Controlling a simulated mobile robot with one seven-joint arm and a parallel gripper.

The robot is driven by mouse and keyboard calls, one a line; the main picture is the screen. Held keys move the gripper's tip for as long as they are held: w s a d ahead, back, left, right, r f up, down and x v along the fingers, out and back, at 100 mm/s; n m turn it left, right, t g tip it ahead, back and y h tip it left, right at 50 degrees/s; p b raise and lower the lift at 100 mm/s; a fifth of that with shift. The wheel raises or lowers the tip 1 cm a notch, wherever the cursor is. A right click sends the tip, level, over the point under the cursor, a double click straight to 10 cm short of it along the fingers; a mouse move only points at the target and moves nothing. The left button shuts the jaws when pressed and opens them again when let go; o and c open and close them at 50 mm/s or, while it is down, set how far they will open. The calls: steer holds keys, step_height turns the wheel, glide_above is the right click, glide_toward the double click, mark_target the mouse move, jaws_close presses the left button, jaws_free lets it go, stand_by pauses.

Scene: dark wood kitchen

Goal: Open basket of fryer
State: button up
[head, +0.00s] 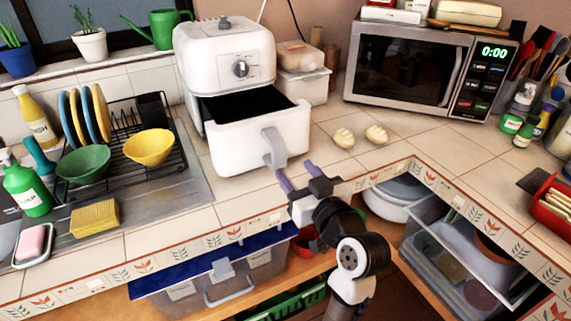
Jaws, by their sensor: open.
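The white air fryer (225,62) stands on the tiled counter, left of centre. Its basket (240,142) is pulled out toward the front, and the dark inside shows from above. The basket's pale grey handle (272,147) sticks out at the front. My gripper (299,183) is in front of and below the handle, near the counter's front edge. Its purple-tipped fingers are apart with nothing visible between them. The fingers look close to the handle's lower end, but I cannot tell whether they touch it.
A dish rack (130,140) with plates and bowls stands left of the fryer. A microwave (425,70) is at the back right. Bins (225,280) sit on the shelf below. Counter right of the basket is mostly clear.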

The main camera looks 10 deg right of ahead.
steer(key=shift+v, duration=1.5)
